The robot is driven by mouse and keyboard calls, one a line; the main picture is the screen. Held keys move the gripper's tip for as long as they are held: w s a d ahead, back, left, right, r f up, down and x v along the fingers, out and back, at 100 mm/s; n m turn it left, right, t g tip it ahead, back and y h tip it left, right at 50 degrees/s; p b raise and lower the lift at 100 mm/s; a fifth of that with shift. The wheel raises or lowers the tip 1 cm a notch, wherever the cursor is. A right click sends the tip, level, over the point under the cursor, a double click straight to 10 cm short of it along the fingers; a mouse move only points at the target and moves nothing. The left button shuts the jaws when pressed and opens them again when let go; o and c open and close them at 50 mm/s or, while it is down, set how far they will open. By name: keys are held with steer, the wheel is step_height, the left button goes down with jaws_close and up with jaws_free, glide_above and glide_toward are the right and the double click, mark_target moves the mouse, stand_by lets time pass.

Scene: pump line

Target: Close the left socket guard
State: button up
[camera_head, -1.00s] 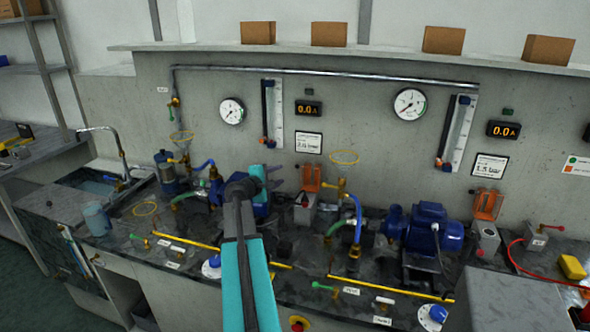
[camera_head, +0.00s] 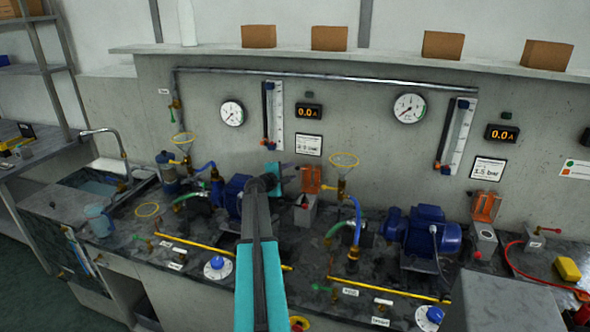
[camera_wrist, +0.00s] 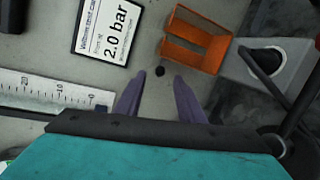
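The left socket guard (camera_head: 311,178) is an orange flap standing raised behind its grey socket box (camera_head: 303,212), so it is open. In the wrist view the orange guard (camera_wrist: 203,36) is at upper right, beside the grey box with its dark round socket (camera_wrist: 266,61). My gripper (camera_wrist: 160,77) shows two purple fingers apart with nothing between them. Its tips are just beside the guard, with no contact that I can make out. In the head view my gripper (camera_head: 288,172) is left of the guard, partly hidden by my wrist.
A second raised orange guard (camera_head: 486,206) stands at the right. A yellow ring funnel (camera_head: 344,160) and blue hose (camera_head: 357,218) are right of the left guard. A blue pump (camera_head: 233,193) is behind my arm. A 2.0 bar sign (camera_wrist: 106,28) hangs on the wall.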

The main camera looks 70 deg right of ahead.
steer(key=shift+p+x, duration=0.55)
steer(key=shift+x, duration=1.45)
jaws_close()
